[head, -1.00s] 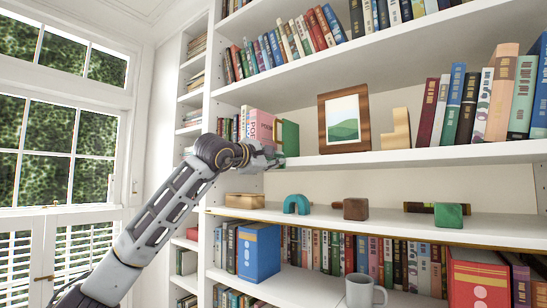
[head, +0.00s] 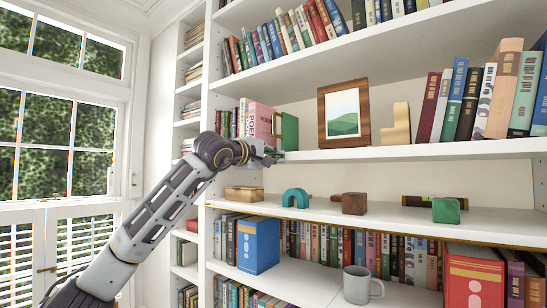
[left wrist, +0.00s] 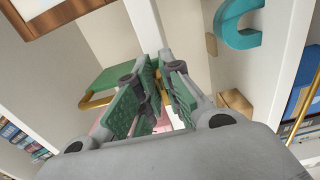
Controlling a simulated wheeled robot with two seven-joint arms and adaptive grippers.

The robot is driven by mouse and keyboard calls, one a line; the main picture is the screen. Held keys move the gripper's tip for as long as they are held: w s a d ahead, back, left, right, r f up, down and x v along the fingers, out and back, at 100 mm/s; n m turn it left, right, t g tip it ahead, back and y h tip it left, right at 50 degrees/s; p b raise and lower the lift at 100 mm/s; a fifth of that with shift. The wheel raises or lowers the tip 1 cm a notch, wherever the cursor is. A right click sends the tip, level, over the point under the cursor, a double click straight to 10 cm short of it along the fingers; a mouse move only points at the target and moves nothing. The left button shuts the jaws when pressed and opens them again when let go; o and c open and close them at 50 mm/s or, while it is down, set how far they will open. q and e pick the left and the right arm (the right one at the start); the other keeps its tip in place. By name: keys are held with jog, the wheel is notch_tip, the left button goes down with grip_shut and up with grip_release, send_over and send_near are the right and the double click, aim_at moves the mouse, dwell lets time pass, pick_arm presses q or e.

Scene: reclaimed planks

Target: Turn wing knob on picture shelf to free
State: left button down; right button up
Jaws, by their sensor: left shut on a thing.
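The picture shelf (head: 430,150) is the white board that carries the framed picture (head: 343,116). My left gripper (head: 273,155) is at the left part of its front edge, beside the green bookend (head: 289,132). In the left wrist view the fingers of the left gripper (left wrist: 152,85) are close together, pointing at the shelf's edge. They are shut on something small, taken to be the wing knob. My right gripper is not in view.
A green bookend (left wrist: 112,76) with a brass loop stands close to the fingers. A pink book (head: 260,119) is behind the gripper. The shelf below holds a teal arch (head: 295,198), a wooden box (head: 244,193) and small blocks. A grey mug (head: 358,286) stands lower.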

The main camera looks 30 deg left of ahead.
pick_arm(q)
jog(key=shift+f, duration=0.1)
jog(key=c, duration=1.6)
grip_release()
jog(key=shift+o, duration=0.2)
jog(key=shift+s, duration=0.2)
jog(key=s, duration=1.1)
jog(key=shift+s+a, duration=0.3)
jog(key=shift+a, duration=0.15)
